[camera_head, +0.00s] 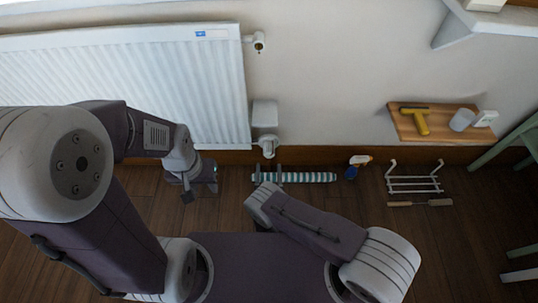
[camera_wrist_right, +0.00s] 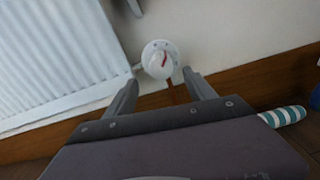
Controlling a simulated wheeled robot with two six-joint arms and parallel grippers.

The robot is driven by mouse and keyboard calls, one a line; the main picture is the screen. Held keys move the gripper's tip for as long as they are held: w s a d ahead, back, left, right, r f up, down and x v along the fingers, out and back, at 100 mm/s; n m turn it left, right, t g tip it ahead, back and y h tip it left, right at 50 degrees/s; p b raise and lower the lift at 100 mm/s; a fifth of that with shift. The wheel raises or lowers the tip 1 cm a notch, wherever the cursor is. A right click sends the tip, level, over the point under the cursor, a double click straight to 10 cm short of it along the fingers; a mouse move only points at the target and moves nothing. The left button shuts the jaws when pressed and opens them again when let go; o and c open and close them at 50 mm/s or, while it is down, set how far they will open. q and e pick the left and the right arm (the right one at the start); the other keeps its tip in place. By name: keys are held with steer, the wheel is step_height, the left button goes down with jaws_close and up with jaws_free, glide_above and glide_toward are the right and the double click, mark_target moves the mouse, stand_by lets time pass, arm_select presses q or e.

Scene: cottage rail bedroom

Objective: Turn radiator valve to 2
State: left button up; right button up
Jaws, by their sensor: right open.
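The radiator valve (camera_wrist_right: 160,60) is a round white knob with a red pointer and small marks, seen from the front in the right wrist view. The marks are too small to read. In the head view a white valve fitting (camera_head: 267,147) shows at the lower right corner of the white radiator (camera_head: 215,90). My right gripper (camera_wrist_right: 160,80) is open and empty, its fingers below the knob on either side, apparently apart from it. It also shows below the valve in the head view (camera_head: 268,173). My left gripper (camera_head: 199,189) hangs below the radiator; its jaw opening is unclear.
A striped roll (camera_head: 310,178) lies by the baseboard behind my right gripper. A spray bottle (camera_head: 352,172) and a white rack (camera_head: 414,184) stand to its right. A wooden shelf (camera_head: 455,130) is on the wall.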

mark_target(269, 156)
steer(key=w+b, duration=0.2)
steer(key=w, duration=0.2)
steer(key=w+b, duration=0.2)
steer(key=w, duration=0.1)
steer(key=shift+w+f, duration=0.2)
steer(key=shift+w, duration=0.2)
steer(key=shift+w+r, duration=0.2)
steer(key=shift+w, duration=0.25)
steer(key=shift+d, duration=0.1)
steer(key=c, duration=1.4)
